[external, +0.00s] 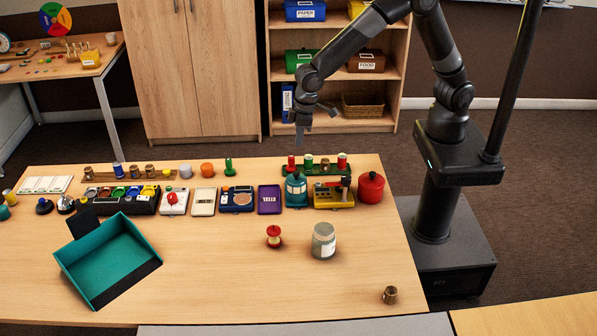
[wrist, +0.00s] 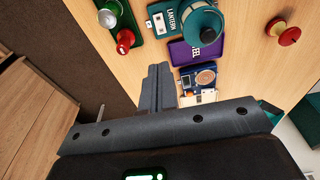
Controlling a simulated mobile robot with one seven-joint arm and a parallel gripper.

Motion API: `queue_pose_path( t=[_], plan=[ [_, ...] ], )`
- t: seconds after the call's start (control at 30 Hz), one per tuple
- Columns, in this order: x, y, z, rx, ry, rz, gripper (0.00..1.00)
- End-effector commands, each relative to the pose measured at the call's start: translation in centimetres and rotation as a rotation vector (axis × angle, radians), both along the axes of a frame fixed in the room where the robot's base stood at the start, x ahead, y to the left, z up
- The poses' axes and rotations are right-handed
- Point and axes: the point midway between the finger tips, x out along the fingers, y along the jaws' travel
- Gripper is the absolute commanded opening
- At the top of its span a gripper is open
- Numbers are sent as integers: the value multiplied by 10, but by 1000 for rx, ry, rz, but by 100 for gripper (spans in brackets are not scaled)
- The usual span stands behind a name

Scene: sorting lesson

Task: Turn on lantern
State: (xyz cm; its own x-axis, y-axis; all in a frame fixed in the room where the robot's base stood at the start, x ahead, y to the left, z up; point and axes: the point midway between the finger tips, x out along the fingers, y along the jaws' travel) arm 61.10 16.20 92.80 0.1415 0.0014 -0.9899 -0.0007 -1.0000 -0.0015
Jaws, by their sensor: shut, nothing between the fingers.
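The lantern (external: 296,192) is a teal body with pale panes and a domed top, standing in the back row of the table. In the wrist view the lantern (wrist: 203,25) sits near the top, seen from above, on a teal base with a white "LANTERN" label and a small pale panel beside it. I cannot tell whether it is lit. My gripper (external: 302,138) is shut and empty, high above the table's back edge, behind and above the lantern. In the wrist view my gripper (wrist: 159,72) points toward the purple tray, apart from everything.
A purple tray (external: 269,199) and a yellow device (external: 334,194) flank the lantern. A green rack (external: 316,167) with red-topped pieces stands behind, a red pot (external: 370,187) to the right. The front middle has free room.

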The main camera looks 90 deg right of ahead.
Motion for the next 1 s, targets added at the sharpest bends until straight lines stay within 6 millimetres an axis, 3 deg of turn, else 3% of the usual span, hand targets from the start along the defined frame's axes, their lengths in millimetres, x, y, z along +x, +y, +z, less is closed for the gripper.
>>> queue_pose_path(
  t=[0.57,1.0],
  plan=[
    [3,2,-14,-2,4,0,0],
    [15,2,-101,-3,6,0,0]
  ],
)
